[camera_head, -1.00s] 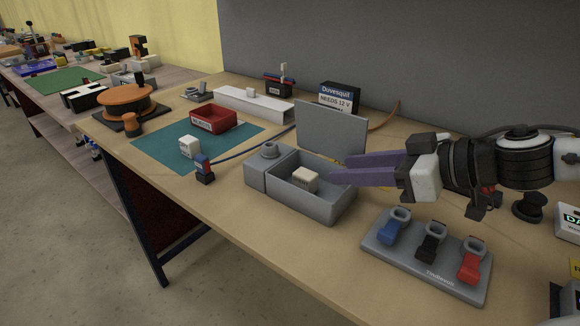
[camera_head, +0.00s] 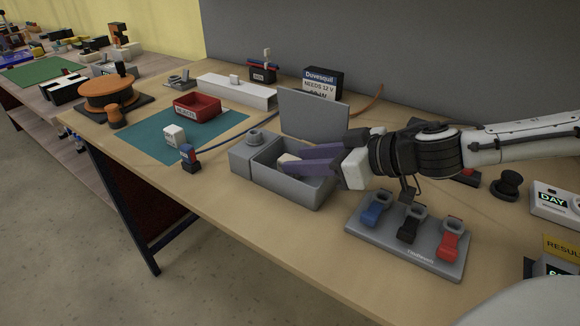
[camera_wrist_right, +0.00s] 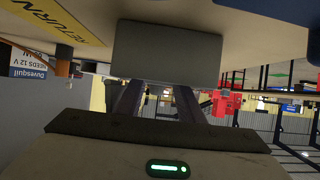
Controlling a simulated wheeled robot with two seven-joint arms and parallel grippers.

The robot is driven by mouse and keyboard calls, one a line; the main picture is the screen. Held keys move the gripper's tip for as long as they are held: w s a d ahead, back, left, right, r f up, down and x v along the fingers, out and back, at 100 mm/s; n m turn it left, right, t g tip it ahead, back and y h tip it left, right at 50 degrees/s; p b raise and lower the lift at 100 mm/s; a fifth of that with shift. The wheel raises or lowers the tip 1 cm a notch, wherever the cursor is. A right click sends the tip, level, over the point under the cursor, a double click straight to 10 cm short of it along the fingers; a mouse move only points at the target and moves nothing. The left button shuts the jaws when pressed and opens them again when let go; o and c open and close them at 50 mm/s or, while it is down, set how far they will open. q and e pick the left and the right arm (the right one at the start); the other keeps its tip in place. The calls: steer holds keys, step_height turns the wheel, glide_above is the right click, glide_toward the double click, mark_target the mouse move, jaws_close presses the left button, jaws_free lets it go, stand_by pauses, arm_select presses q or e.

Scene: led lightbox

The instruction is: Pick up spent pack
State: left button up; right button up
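The spent pack, a small pale beige block (camera_head: 287,159), sits inside the open grey box (camera_head: 307,194) in the head view. Its right part is hidden by my gripper. My right gripper (camera_head: 286,163) reaches into the box from the right, its two purple fingers apart, with the tips at the pack on either side. I cannot tell whether they touch it. In the right wrist view the fingers (camera_wrist_right: 158,102) are spread, and a grey panel (camera_wrist_right: 167,52) hides their tips and the pack. My left gripper is not in view.
The box's raised grey lid (camera_head: 313,114) stands behind my fingers. A grey holder (camera_head: 440,263) with blue, black and red pieces lies in front of my right arm. A red tray (camera_head: 197,108) and a white block (camera_head: 174,136) stand on the green mat (camera_head: 139,137).

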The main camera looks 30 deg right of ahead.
steer(key=shift+b+x, duration=0.5)
steer(key=shift+x, duration=0.25)
steer(key=shift+w+a+f, duration=0.1)
steer(key=shift+w+a, duration=0.05)
steer(key=c, duration=0.8)
